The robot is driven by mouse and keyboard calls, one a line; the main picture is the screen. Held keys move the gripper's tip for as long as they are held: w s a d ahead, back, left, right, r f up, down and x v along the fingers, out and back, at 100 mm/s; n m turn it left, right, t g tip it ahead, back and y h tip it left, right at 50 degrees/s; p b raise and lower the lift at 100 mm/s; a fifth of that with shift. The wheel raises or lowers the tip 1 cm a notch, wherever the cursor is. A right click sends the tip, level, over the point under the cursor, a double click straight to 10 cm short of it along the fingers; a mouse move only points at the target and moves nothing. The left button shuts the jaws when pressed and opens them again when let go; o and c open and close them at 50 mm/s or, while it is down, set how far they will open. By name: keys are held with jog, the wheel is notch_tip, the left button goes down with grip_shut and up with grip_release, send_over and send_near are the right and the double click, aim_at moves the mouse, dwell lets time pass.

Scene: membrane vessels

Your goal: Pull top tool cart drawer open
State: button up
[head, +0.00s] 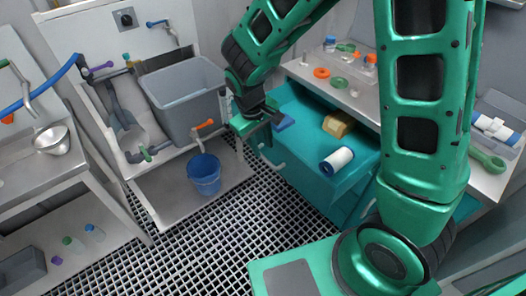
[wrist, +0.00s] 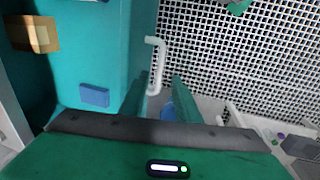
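The teal tool cart (head: 300,118) stands right of centre in the head view. Its front face carries a pale bar handle (head: 271,164). In the wrist view the white handle (wrist: 156,62) stands out from the teal cart side (wrist: 138,35). My gripper (head: 258,128) is over the cart's front edge in the head view. In the wrist view my gripper (wrist: 160,88) is open, with its two teal fingers apart and the handle's near end close to the left finger. I cannot tell if they touch. The drawer's gap is not clearly visible.
On the cart lie a blue sponge (head: 284,122), a brown block (head: 338,124) and a white roll (head: 337,160). A blue bucket (head: 204,174) and a grey bin (head: 184,98) stand to the left. The grated floor (head: 240,235) before the cart is clear.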

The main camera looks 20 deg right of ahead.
jog(key=r, duration=0.2)
jog(key=a+r, duration=0.1)
jog(key=r, duration=0.2)
jog(key=shift+s, duration=0.15)
jog(key=s+d+r+m, duration=0.3)
jog(key=d+r, duration=0.2)
jog(key=d, duration=0.6)
jog(key=s+d+r+m+y, duration=0.1)
jog(key=s+d+r+m, duration=0.1)
jog(key=s+d+m, duration=0.2)
jog(key=s+d+r+m+y, duration=0.1)
jog(key=s+d+r+m, duration=0.2)
jog(key=s+d, duration=0.7)
jog(key=s, duration=0.6)
jog(key=shift+d+m+g, duration=0.25)
jog(key=shift+m+g, duration=0.15)
jog(key=shift+s, duration=0.1)
